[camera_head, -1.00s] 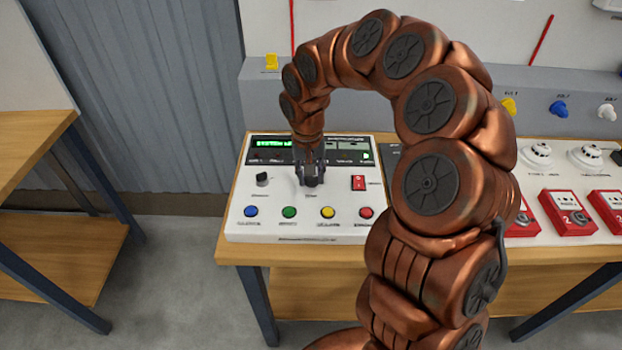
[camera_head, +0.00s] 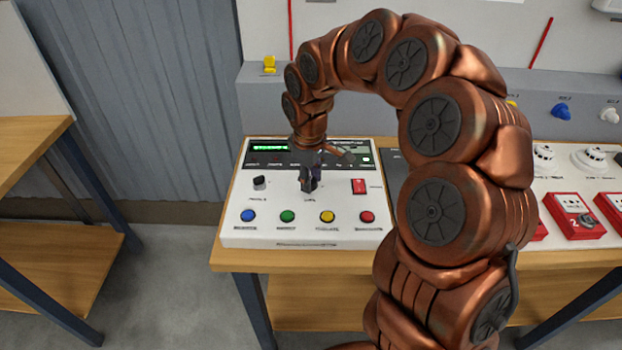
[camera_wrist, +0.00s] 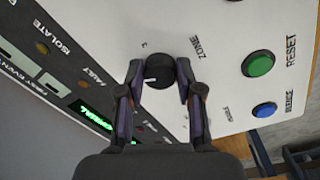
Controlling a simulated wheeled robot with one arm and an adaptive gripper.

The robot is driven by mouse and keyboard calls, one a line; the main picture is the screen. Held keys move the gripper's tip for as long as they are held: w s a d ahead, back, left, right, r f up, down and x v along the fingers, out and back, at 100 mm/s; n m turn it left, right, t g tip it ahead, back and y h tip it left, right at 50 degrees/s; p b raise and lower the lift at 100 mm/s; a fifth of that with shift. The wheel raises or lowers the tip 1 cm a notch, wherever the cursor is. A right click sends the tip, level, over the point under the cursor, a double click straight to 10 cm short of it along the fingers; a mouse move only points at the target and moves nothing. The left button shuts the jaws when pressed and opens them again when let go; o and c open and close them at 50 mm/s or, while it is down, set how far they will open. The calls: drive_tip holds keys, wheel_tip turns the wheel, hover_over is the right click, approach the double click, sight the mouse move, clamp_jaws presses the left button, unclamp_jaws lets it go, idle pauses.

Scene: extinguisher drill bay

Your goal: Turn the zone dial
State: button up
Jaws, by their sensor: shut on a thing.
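The zone dial (camera_wrist: 160,72) is a dark round knob with a white pointer mark, beside the printed word ZONE in the wrist view. My gripper (camera_wrist: 158,76) has one finger on each side of the dial and is shut on it. In the head view my gripper (camera_head: 308,184) reaches down onto the middle of the white control panel (camera_head: 232,232) and hides most of the dial. The panel's display (camera_head: 270,147) shows green text too small to read there.
A second black knob (camera_head: 260,182) stands left of my gripper, and a red rocker switch (camera_head: 359,186) stands right. Blue (camera_head: 247,216), green (camera_head: 287,217), yellow (camera_head: 327,217) and red (camera_head: 367,217) buttons line the panel front. Red call-point boxes (camera_head: 572,214) stand to the right.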

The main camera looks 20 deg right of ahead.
drive_tip(key=n, duration=0.3)
drive_tip(key=shift+n, duration=0.5)
drive_tip(key=o, duration=1.2)
drive_tip(key=shift+c, duration=0.2)
wheel_tip(320, 180, up, 12)
drive_tip(key=shift+s+a, duration=0.15)
drive_tip(key=shift+s, duration=0.2)
